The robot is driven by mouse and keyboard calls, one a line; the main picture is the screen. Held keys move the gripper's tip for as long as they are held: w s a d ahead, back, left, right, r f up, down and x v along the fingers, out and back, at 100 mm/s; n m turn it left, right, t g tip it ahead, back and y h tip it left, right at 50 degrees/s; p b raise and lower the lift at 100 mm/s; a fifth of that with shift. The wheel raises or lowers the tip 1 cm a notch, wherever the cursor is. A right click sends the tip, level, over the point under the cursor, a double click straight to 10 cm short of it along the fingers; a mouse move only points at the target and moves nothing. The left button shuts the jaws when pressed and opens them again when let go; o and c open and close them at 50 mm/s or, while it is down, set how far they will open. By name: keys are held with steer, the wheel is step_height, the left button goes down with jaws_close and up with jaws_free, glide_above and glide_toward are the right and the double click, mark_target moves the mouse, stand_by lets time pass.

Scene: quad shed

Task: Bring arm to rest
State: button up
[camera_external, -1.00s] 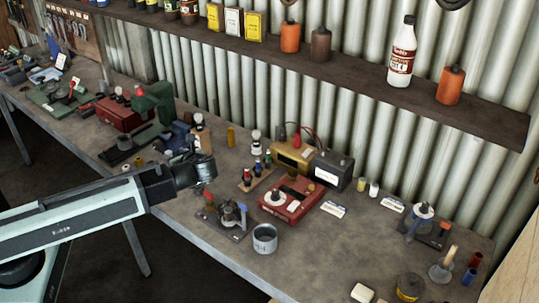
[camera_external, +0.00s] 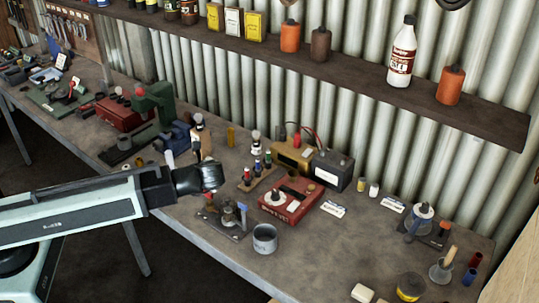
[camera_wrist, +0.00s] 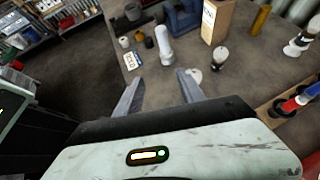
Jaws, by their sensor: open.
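My gripper (camera_external: 210,177) is at the end of my pale arm, over the front edge of the workbench (camera_external: 190,235) in the external view. Its fingers are hard to make out there. In the wrist view my gripper (camera_wrist: 158,82) shows two grey fingers spread apart with nothing between them. Beyond the fingertips a white cylinder (camera_wrist: 164,46) stands on the bench, with a cardboard-coloured box (camera_wrist: 216,22) to its right. The gripper appears apart from both.
A grey metal cup (camera_external: 265,239) and a small tool stand (camera_external: 222,215) are on the bench right of my gripper. A red device (camera_external: 291,200) sits farther back. A green machine (camera_external: 153,108) is behind my arm. Dark floor is free in front of the bench.

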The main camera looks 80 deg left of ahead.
steer(key=w+d+f+n+t+h+b, duration=0.25)
steer(key=d+f+n, duration=0.2)
steer(key=d, duration=0.55)
steer(key=w+d+f+n+t+h+b, duration=0.1)
steer(key=d+f+n+h, duration=0.3)
steer(key=d, duration=0.7)
steer(key=w+d+f+n+t+h+b, duration=0.1)
steer(key=w+d+f+n+t+h, duration=0.25)
steer(key=d, duration=0.65)
step_height(320, 180, up, 11)
steer(key=s+g+p, duration=0.1)
steer(key=p, duration=1.1)
steer(key=shift+s+a, duration=0.15)
steer(key=shift+a, duration=0.2)
steer(key=shift+f, duration=0.1)
